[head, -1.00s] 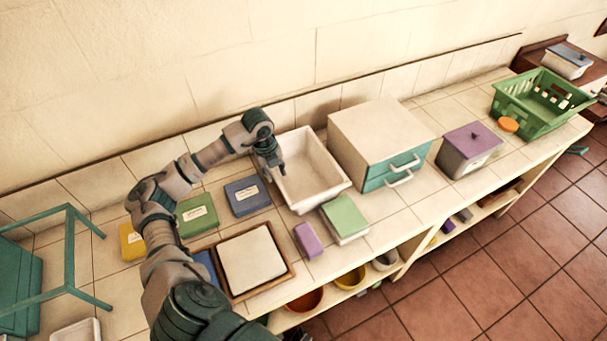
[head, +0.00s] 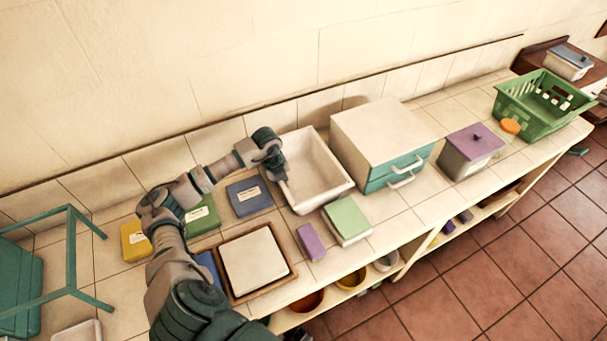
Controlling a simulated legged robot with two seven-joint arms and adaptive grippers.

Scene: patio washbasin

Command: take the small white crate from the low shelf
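A white open-topped tub (head: 325,178) stands on the tiled counter; I cannot tell whether it is the small white crate. My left gripper (head: 277,168) is at the tub's left rim, pointing down. I cannot tell whether it touches the rim, or whether its fingers are open or shut. The low shelf (head: 330,291) runs under the counter and is partly hidden by the countertop. Bowls and small items show on it, but no white crate is clear there. My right gripper is out of view.
A white box with teal drawers (head: 383,136) stands right of the tub, then a purple-lidded box (head: 471,150) and a green basket (head: 541,105). A framed white board (head: 254,262), green block (head: 347,219) and purple block (head: 311,242) lie in front. The red floor (head: 480,270) is clear.

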